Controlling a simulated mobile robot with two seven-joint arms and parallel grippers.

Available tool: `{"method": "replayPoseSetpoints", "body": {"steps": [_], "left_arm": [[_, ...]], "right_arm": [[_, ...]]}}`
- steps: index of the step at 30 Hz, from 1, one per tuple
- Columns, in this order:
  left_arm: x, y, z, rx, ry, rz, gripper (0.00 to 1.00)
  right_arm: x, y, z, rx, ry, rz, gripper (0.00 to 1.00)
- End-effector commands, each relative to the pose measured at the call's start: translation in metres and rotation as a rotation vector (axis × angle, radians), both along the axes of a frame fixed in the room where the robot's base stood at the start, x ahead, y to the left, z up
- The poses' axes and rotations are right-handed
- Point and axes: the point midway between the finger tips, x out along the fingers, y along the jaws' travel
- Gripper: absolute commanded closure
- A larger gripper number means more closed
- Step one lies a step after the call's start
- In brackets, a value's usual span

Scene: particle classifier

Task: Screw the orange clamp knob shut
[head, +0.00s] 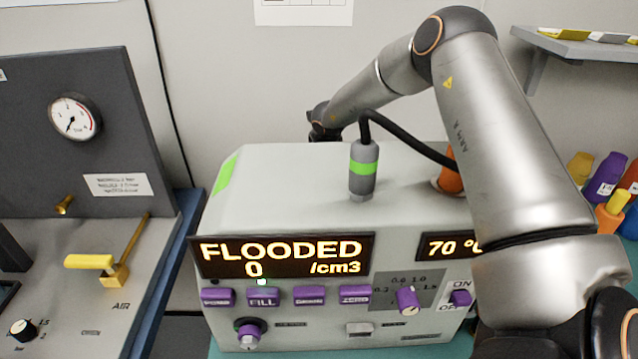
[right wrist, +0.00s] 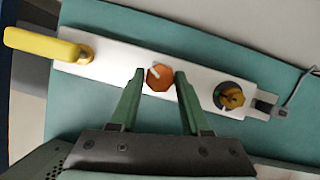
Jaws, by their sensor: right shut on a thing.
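The orange clamp knob (right wrist: 160,78), with a pale mark on its face, sits on a long white plate (right wrist: 115,66) in the right wrist view. My right gripper (right wrist: 161,73) has its two green fingers on either side of the knob and is shut on it. In the head view my right arm reaches over the grey instrument, and its wrist end shows behind the instrument's far edge. The knob and the fingers are hidden there. My left gripper is not in view.
In the right wrist view a yellow lever (right wrist: 42,46) is left of the knob and a dark round fitting (right wrist: 230,95) right of it. The grey instrument (head: 290,170) shows "FLOODED". A cable crosses its top. A dark gauge panel (head: 110,150) stands left; bottles (head: 605,178) stand right.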

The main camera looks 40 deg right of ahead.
Motion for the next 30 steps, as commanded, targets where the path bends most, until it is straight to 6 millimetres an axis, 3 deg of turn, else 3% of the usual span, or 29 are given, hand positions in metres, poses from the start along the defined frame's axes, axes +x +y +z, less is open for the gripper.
{"method": "replayPoseSetpoints", "body": {"steps": [10,11,18,30], "left_arm": [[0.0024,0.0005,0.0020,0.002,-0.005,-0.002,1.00],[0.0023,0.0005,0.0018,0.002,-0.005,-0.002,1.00],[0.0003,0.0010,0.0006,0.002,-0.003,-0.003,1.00],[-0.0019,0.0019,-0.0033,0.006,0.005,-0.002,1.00]], "right_arm": [[-0.0011,0.0003,-0.0004,0.003,0.004,-0.003,1.00],[-0.0012,0.0003,-0.0005,0.003,0.004,-0.003,0.51],[-0.0008,0.0002,-0.0003,0.002,0.003,-0.003,0.24],[-0.0021,0.0015,0.0067,0.001,0.001,-0.002,0.23]]}}
